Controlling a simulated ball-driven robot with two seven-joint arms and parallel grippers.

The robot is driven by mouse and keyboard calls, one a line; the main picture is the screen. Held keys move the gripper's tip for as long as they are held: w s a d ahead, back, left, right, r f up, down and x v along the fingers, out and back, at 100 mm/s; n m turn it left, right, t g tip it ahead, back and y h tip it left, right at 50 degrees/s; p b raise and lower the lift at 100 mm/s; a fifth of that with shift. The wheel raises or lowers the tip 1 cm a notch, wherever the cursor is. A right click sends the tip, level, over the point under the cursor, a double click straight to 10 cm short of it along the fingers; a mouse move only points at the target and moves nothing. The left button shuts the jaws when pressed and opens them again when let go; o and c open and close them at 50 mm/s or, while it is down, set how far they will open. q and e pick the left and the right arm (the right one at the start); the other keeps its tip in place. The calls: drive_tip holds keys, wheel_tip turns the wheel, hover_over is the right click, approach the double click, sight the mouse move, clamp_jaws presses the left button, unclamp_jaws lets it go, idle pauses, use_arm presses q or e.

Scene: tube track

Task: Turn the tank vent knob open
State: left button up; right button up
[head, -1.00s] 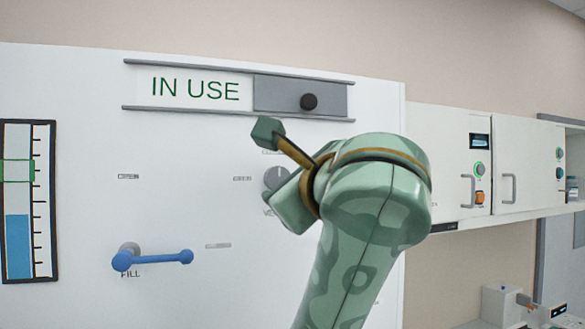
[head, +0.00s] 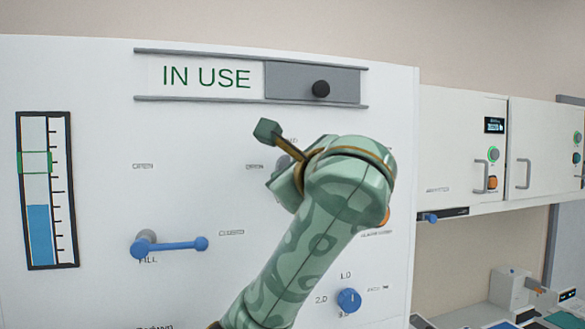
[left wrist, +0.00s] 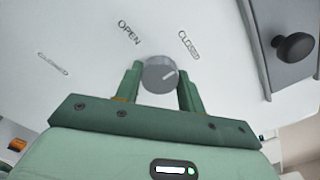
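The grey round vent knob (left wrist: 159,76) shows in the left wrist view, below OPEN and CLOSED labels on the white panel. Its light pointer line slants up to the right, roughly toward CLOSED. My left gripper (left wrist: 160,84) has a green finger on each side of the knob, with no clear gap, and appears shut on it. In the head view my left gripper (head: 284,184) is against the panel and hides nearly all of the knob. My right gripper is not in view.
An IN USE slider sign (head: 250,79) with a black knob is above. A blue fill lever (head: 172,245), a level gauge (head: 48,190) and a blue dial (head: 349,300) are on the panel (head: 90,100). Wall cabinets (head: 545,148) are at the right.

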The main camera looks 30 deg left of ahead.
use_arm(q)
drive_tip(key=n+b, duration=0.8)
drive_tip(key=n, duration=0.9)
drive_tip(key=shift+w+f+n, duration=0.1)
drive_tip(key=shift+f+n, duration=0.05)
drive_tip(key=shift+n, duration=0.45)
idle(0.4)
drive_tip(key=o, duration=1)
